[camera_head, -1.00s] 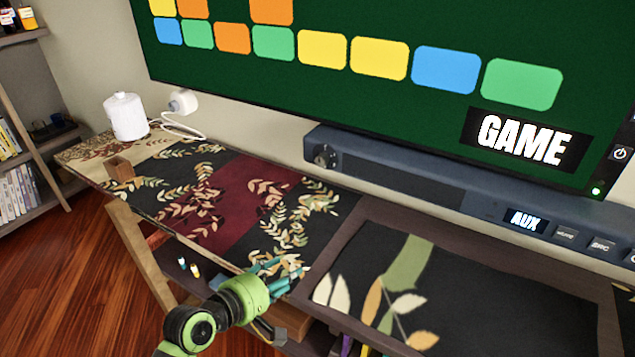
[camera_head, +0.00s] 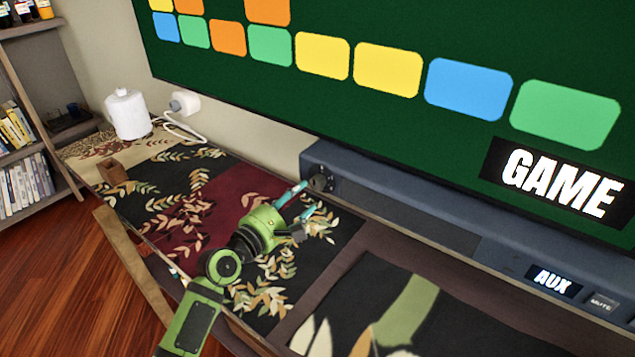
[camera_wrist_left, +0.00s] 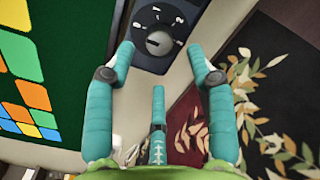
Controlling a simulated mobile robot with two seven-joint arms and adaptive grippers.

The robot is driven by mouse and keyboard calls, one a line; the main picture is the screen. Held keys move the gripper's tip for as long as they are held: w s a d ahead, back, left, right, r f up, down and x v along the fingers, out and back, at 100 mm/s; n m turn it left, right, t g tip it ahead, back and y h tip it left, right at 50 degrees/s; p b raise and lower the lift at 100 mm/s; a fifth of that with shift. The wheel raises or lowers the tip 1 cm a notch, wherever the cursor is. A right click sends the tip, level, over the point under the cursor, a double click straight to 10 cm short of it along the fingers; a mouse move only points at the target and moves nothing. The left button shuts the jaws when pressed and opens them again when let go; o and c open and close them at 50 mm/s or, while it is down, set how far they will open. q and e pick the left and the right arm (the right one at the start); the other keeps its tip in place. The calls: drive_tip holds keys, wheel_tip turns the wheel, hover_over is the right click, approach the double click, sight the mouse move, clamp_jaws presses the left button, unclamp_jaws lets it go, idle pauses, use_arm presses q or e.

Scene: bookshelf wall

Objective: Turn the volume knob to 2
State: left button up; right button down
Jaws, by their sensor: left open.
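The dark round volume knob (camera_head: 320,180) sits on the left end of the blue-grey soundbar (camera_head: 400,206). The left wrist view shows the knob (camera_wrist_left: 160,43) face on, on a dark dial with small white marks around it. The marks and the knob's setting are too small to read surely. My left gripper (camera_head: 307,198) is open, its teal fingers reaching toward the knob. In the left wrist view, the open fingers (camera_wrist_left: 161,50) appear on both sides of the knob, with a third finger below. I cannot tell whether any finger touches it.
A large green screen (camera_head: 400,110) hangs above the soundbar. The patterned tabletop (camera_head: 180,232) below my gripper is mostly clear. A white cylinder (camera_head: 128,115) and a small brown block (camera_head: 113,172) stand at its left. The soundbar's display (camera_head: 553,281) reads AUX.

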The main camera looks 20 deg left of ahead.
sight(314, 186)
use_arm(q)
drive_tip(key=x, duration=0.5)
clamp_jaws()
